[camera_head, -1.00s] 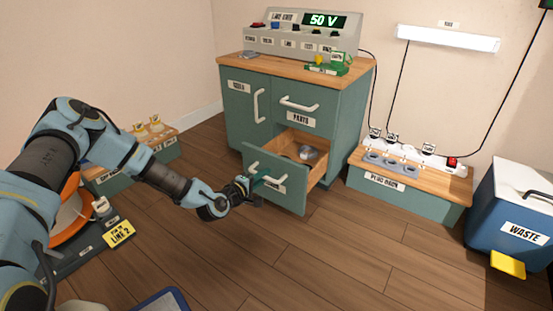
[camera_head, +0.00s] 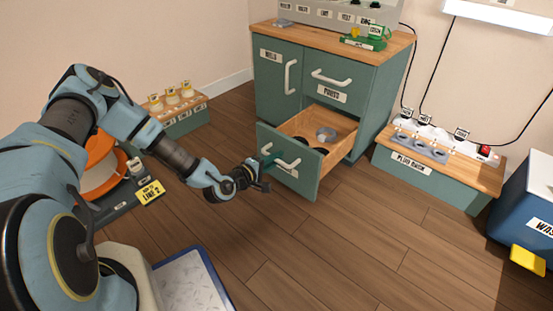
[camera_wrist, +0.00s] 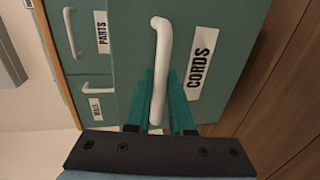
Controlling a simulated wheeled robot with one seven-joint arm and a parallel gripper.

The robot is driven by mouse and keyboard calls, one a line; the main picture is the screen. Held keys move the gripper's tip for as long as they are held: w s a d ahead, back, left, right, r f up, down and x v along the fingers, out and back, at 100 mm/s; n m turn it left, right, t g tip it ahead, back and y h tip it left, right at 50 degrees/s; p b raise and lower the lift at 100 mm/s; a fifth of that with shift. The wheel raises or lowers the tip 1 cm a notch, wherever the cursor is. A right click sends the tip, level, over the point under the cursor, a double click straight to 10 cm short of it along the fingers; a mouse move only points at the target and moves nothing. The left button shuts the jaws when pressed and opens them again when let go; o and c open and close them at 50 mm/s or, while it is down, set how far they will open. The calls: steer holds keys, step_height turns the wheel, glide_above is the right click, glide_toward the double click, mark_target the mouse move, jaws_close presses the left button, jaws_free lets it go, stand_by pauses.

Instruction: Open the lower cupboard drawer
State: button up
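The lower drawer (camera_head: 285,165), teal with a "CORDS" label (camera_wrist: 202,55), stands pulled out of the cupboard (camera_head: 272,82). Its wooden inside shows, with a round metal item (camera_head: 326,134) and dark items in it. Its white bar handle (camera_wrist: 160,45) crosses the wrist view. My gripper (camera_head: 267,163) is at the handle, with green fingers (camera_wrist: 162,100) on both sides of the bar, and looks shut on it. The contact itself is partly hidden by the bar and fingers.
The upper "PARTS" drawer (camera_head: 332,78) and the left door (camera_head: 291,76) are shut. A low "PLUG BANK" bench (camera_head: 420,166) stands right, a blue waste bin (camera_head: 533,208) farther right. An orange reel (camera_head: 100,165) and small rack (camera_head: 180,118) are left. Floor before the drawer is clear.

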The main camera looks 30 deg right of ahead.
steer(key=o, duration=0.4)
steer(key=shift+c, duration=0.2)
steer(key=p+v, duration=0.3)
steer(key=v, duration=0.7)
steer(key=shift+a, duration=0.4)
steer(key=shift+s, duration=0.1)
